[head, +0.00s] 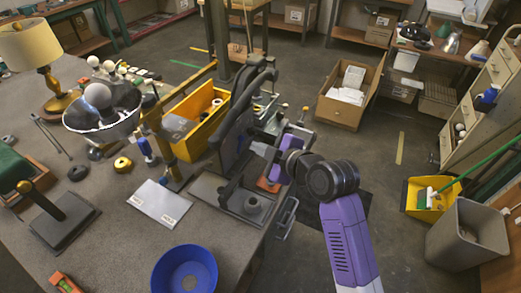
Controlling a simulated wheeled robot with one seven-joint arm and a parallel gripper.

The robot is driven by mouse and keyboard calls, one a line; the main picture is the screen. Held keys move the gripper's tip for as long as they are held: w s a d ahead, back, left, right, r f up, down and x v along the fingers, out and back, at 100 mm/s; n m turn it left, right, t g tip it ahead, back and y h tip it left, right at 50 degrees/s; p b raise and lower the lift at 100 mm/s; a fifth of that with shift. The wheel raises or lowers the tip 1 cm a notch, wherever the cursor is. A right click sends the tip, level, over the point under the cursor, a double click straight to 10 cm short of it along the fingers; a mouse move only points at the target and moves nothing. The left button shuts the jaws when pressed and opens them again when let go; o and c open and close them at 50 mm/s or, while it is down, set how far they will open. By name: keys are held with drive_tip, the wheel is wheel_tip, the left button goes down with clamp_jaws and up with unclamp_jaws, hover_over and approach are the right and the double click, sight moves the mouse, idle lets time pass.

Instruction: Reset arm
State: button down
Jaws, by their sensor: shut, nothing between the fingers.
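My purple and black arm reaches in from the lower right of the head view, over the table's right edge. My gripper (259,149) is at its far end, beside a dark upright stand (236,130). It is small in the view and partly lost against the dark parts around it. It is shut, with nothing seen held in it. I cannot tell whether it touches the stand.
A cardboard box (348,97) and grey bin (466,235) stand on the floor.

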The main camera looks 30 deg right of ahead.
drive_tip(key=shift+s+r, duration=0.15)
drive_tip(key=shift+s, duration=0.15)
idle(0.4)
